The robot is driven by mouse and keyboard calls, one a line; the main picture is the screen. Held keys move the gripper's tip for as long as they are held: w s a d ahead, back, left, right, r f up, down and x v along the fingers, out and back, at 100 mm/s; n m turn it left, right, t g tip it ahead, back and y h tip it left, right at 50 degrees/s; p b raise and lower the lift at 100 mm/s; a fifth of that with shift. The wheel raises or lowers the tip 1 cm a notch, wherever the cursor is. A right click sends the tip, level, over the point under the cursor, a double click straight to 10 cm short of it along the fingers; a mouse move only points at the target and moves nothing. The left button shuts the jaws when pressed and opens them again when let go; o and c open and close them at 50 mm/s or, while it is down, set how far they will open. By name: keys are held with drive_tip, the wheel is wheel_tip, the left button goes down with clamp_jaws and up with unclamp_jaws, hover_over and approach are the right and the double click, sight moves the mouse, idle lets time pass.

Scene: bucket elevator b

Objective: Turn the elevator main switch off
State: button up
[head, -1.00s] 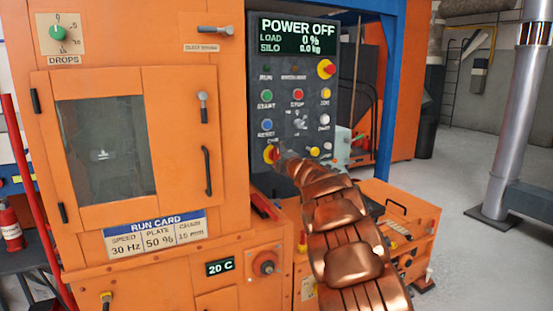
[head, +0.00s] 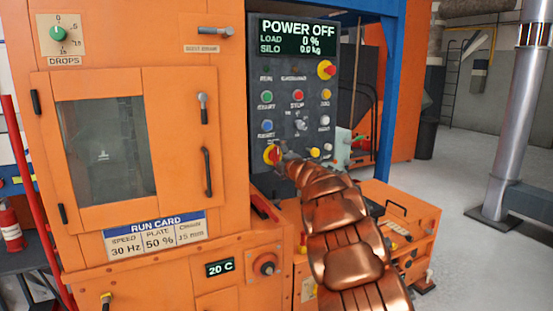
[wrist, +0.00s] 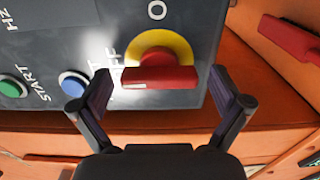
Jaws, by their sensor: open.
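The main switch is a red bar handle on a yellow disc (wrist: 160,75) on the dark control panel. It also shows at the panel's lower left in the head view (head: 271,155), partly behind my gripper. In the wrist view the red bar lies across the picture, with an "O" mark above it and partly hidden lettering to its left. My gripper (wrist: 160,97) is open, its two fingers apart on either side of the handle. I cannot tell whether they touch it. The panel display (head: 297,38) reads POWER OFF.
A green START button (wrist: 12,86) and a blue button (wrist: 73,82) lie left of the switch in the wrist view. Another red-and-yellow knob (head: 326,69) sits at the panel's upper right. An orange cabinet (head: 400,215) stands low, right of my arm.

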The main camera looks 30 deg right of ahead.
drive_tip(key=s+a, duration=0.1)
drive_tip(key=s, duration=1)
drive_tip(key=shift+s, duration=0.15)
idle(0.3)
drive_tip(key=shift+r, duration=0.1)
